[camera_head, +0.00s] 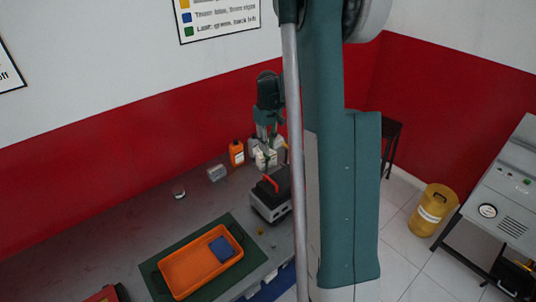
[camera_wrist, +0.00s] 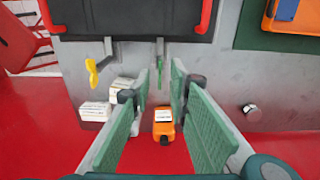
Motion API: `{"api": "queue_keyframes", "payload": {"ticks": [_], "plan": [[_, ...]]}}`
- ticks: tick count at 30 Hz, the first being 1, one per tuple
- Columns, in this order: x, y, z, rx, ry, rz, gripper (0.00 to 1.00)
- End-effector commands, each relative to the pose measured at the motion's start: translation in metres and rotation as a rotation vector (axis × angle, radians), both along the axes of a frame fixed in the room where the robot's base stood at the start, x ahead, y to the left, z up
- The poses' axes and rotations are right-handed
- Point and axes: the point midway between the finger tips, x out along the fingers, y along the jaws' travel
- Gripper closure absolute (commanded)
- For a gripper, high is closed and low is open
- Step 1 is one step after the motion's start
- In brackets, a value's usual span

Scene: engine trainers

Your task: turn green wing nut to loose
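The dark engine trainer (camera_head: 270,205) stands on the grey bench in the head view. Its dark body (camera_wrist: 130,18) fills the top of the wrist view, with two pale stems at its edge. In the head view my gripper (camera_head: 266,138) is above and behind the trainer; contact with the nut cannot be told.
An orange bottle (camera_head: 236,153) and white-labelled containers (camera_wrist: 96,111) stand near the wall behind the trainer. An orange tray (camera_head: 187,272) with a blue block (camera_head: 222,249) lies on a green mat (camera_head: 150,278). A small round metal item (camera_head: 179,194) lies on the bench.

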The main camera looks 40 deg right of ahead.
Motion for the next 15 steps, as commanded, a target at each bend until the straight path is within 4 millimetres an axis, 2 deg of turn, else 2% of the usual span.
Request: {"api": "queue_keyframes", "payload": {"ticks": [6, 15], "plan": [[0.000, 0.000, -0.026, 0.000, 0.000, 0.000, 0.82], [0.000, 0.000, -0.046, 0.000, 0.000, 0.000, 0.82]]}}
